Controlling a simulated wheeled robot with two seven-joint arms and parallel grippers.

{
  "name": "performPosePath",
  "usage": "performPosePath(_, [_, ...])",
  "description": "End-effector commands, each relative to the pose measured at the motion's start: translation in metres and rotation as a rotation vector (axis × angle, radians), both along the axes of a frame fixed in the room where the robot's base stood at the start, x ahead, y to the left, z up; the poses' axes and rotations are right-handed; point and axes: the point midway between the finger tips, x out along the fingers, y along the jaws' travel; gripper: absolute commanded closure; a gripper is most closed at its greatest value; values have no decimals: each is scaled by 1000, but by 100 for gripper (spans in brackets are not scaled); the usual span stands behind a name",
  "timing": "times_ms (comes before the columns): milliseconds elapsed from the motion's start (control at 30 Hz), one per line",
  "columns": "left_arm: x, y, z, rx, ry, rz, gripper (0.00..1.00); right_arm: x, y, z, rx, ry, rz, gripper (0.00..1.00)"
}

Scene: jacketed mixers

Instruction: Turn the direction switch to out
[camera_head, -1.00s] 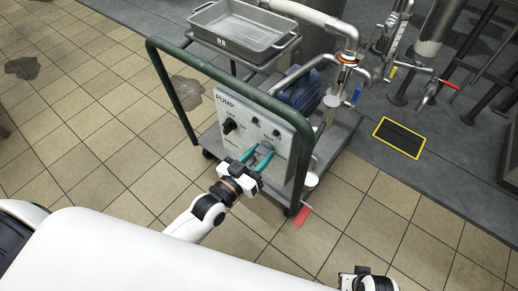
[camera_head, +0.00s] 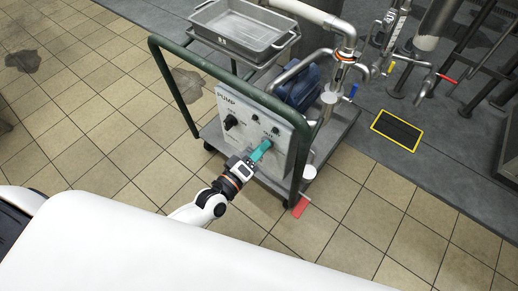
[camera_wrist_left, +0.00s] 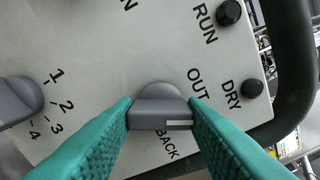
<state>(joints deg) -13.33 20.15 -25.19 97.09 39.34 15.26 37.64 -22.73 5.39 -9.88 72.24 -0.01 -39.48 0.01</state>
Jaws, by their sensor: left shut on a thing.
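The direction switch (camera_wrist_left: 160,114) is a grey bar knob with a white mark at its right end in the left wrist view. The OUT label (camera_wrist_left: 197,83) is up and right of it and the BACK label (camera_wrist_left: 167,145) is below it. I cannot tell exactly which label the mark points to. My left gripper (camera_head: 262,150) has its teal fingers shut on the switch, one on each end of the bar in the left wrist view (camera_wrist_left: 160,116). In the head view the fingers mostly hide the switch. My right gripper is not in view.
The pump panel (camera_head: 243,105) has another dark knob (camera_head: 231,122) to the left and small round RUN and DRY fittings above. The cart's green frame (camera_head: 180,95) surrounds the panel. A grey tray (camera_head: 232,42) sits on top.

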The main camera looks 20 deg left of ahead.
Motion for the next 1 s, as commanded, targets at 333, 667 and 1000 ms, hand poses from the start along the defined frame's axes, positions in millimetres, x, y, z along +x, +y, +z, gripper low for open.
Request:
performPosePath(333, [0,0,-1,-263,96,0,85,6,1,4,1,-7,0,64])
performPosePath(667, [1,0,0,-407,147,1,85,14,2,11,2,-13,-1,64])
performPosePath(1000, [1,0,0,-444,161,1,85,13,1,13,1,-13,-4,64])
